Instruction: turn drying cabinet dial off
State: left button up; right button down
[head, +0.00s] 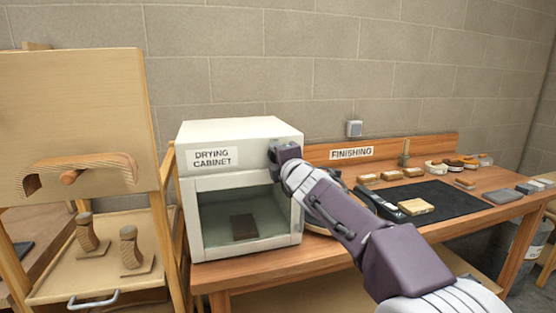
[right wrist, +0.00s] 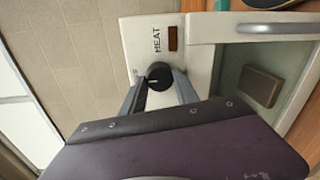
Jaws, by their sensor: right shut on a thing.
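The white drying cabinet (head: 243,128) stands on the left end of the wooden bench, with its label on the front. My right gripper (head: 284,152) is at the upper right of the cabinet's front and hides the dial in the head view. In the right wrist view the black dial (right wrist: 159,75) with a white mark sits below the word HEAT, beside a small dark reddish window (right wrist: 173,38). My right gripper (right wrist: 160,88) is shut on the dial, one finger on each side. My left gripper is not in view.
A dark block (head: 244,227) is inside the cabinet behind its glass front. The finishing bench (head: 335,262) holds a black mat (head: 445,200) and several wooden blocks. A wooden rack (head: 75,120) stands close on the left.

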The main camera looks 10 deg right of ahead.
dwell(0.3)
jog(key=c, duration=0.9)
grip_release()
jog(key=shift+f, duration=0.1)
